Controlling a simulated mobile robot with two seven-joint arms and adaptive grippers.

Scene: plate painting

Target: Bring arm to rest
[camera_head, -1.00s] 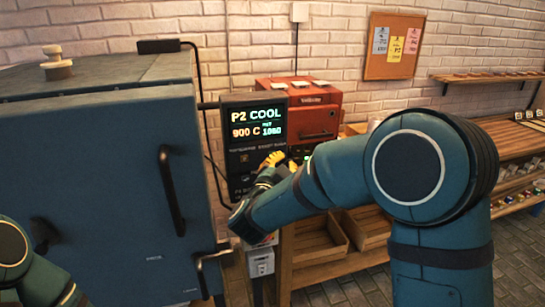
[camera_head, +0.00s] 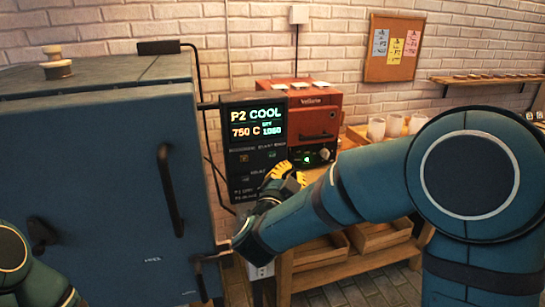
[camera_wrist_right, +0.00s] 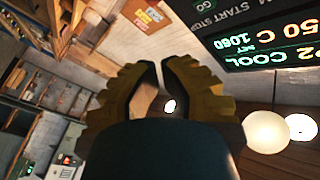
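My right arm (camera_head: 380,180) reaches in from the right in the head view. Its yellow-fingered right gripper (camera_head: 283,172) is in front of the lower right of the black control panel (camera_head: 253,135). In the right wrist view the two fingers (camera_wrist_right: 160,68) are drawn close together, with a narrow gap at the tips and nothing held. Part of my left arm (camera_head: 38,275) shows at the lower left; the left gripper is out of view. The panel reads "P2 COOL" and 750 C.
The large blue kiln (camera_head: 100,180) with its dark handle (camera_head: 170,190) fills the left. A red machine (camera_head: 315,115) stands on a wooden bench behind the gripper, with pale cups (camera_head: 376,128) to its right. Wooden trays (camera_head: 382,234) sit below. A corkboard (camera_head: 392,47) hangs on the wall.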

